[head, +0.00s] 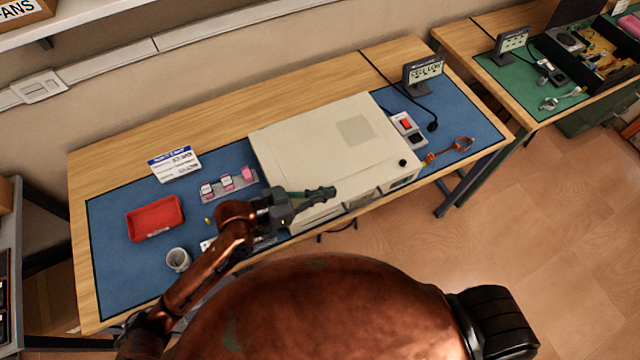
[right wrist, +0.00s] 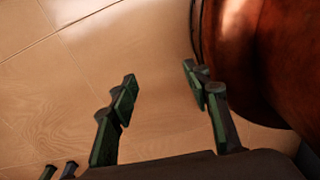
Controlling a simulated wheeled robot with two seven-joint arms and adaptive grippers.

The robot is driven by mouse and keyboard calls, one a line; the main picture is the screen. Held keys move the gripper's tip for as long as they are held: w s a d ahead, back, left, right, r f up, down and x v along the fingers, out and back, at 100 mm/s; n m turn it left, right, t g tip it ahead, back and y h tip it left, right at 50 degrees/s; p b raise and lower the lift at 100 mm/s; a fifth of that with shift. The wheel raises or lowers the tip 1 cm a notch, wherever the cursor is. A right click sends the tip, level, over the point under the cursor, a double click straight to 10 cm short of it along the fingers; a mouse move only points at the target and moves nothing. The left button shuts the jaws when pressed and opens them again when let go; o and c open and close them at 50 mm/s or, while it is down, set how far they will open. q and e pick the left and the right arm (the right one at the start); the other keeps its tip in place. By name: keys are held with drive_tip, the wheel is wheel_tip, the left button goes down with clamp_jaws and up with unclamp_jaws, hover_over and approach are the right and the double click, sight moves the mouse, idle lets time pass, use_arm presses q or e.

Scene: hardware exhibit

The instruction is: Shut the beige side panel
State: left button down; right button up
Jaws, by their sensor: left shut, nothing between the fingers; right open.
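The beige computer case (head: 310,150) lies on the blue mat in the middle of the workbench, in the head view. Its large beige panel (head: 345,155) faces up and looks flat on the case; I cannot tell whether it is fully seated. My left gripper (head: 330,192) is shut and empty. It lies at the near edge of the case, over its front left part, and hides some of that edge; whether it touches the panel is unclear. My right gripper (right wrist: 160,95) is open and empty above the wooden floor in the right wrist view.
A red tray (head: 155,218), a metal cup (head: 178,260) and a parts holder (head: 229,186) stand left of the case. A switch box (head: 408,128), an orange-handled tool (head: 448,150) and a small display (head: 423,73) are right of it. A second bench (head: 520,85) stands at right.

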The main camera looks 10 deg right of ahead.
use_arm(q)
drive_tip(key=shift+s+f, duration=0.1)
drive_tip(key=shift+f, duration=0.65)
use_arm(e)
drive_tip(key=shift+w+d+f, duration=0.1)
drive_tip(key=shift+w+f, duration=0.3)
drive_tip(key=shift+w, duration=0.35)
drive_tip(key=shift+s+d, duration=0.1)
use_arm(q)
drive_tip(key=shift+r, duration=0.45)
drive_tip(key=s+a+r+p, duration=0.1)
drive_tip(key=s+a+r, duration=0.1)
drive_tip(key=a+r, duration=0.3)
drive_tip(key=shift+w+f+p+v, duration=0.25)
drive_tip(key=shift+w+p+v, duration=0.15)
drive_tip(key=shift+v, duration=1.85)
use_arm(e)
drive_tip(key=shift+a+r, duration=0.25)
drive_tip(key=shift+r, duration=0.85)
use_arm(q)
drive_tip(key=shift+a, duration=0.15)
use_arm(e)
drive_tip(key=shift+d, duration=0.2)
